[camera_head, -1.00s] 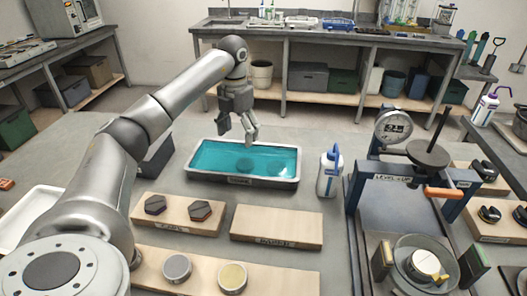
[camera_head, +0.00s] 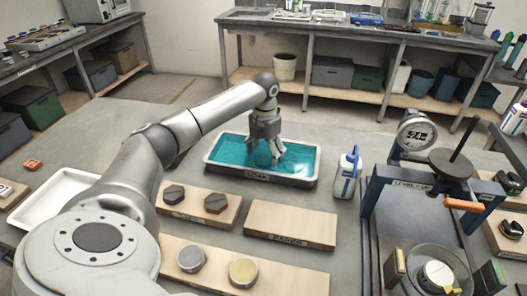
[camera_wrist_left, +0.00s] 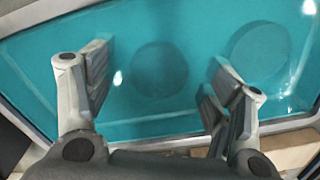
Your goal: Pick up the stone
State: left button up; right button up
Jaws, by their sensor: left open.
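In the head view the gripper partly hides the stones. My right gripper is out of view.
Another board (camera_head: 290,224) is empty. A white bottle (camera_head: 347,173) stands right of the tray, and a press with a gauge (camera_head: 417,132) stands further right.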

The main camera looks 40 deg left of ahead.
pick_arm(q)
jog(key=shift+f, duration=0.3)
jog(key=c, duration=1.1)
jog(key=shift+r, duration=0.2)
